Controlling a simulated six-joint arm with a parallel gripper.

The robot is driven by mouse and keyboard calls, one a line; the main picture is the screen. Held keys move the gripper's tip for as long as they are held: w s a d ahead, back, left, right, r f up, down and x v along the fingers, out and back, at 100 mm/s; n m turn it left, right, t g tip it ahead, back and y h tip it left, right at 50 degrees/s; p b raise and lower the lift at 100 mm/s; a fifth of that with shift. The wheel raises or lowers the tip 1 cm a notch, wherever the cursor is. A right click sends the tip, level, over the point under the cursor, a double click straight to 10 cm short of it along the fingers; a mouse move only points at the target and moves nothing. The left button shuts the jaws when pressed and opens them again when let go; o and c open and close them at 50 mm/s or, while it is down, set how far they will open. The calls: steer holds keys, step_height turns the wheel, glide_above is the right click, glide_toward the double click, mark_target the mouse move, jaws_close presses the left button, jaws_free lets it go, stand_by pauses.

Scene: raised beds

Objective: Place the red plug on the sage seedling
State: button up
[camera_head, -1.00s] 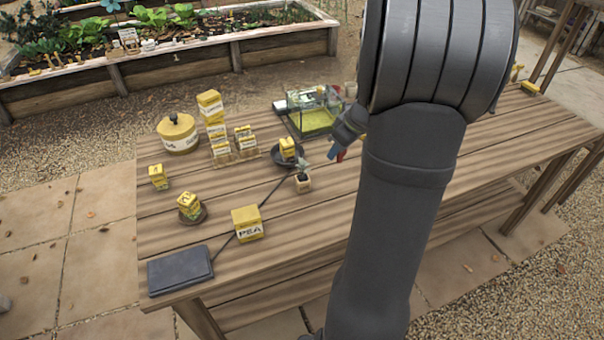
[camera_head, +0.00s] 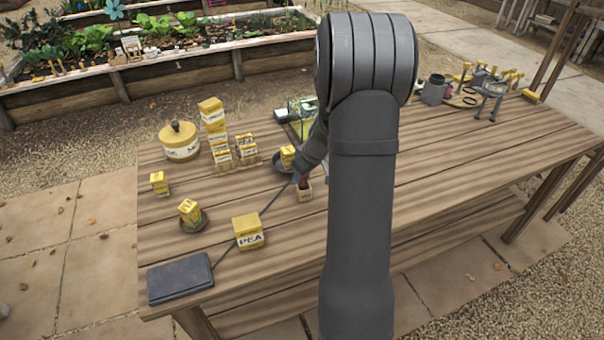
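My gripper (camera_head: 299,180) is low over a small light pot (camera_head: 305,195) near the middle of the table. A small blue piece and a small red piece show at its tip. I cannot tell whether the red piece is the red plug or part of a finger, nor whether the fingers are open or shut. The pot held a small grey-green seedling in the earlier view, perhaps the sage; the gripper now hides most of it. I cannot tell whether the tip touches the plant or pot.
A dark dish with a yellow packet (camera_head: 287,155) stands just behind my gripper. A PEA box (camera_head: 248,231), a dark flat slab (camera_head: 180,277), a round yellow tin (camera_head: 180,141) and a glass-sided box (camera_head: 302,110) stand around. The right front of the table is clear.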

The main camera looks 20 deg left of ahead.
steer(key=shift+f, duration=0.15)
steer(key=o, duration=0.9)
steer(key=shift+o, duration=0.2)
steer(key=v, duration=1.2)
steer(key=x, duration=1.1)
steer(key=shift+w+a+f, duration=0.1)
steer(key=shift+a+f, duration=0.15)
steer(key=shift+f, duration=0.05)
steer(key=shift+r, duration=1.35)
steer(key=shift+f, duration=0.1)
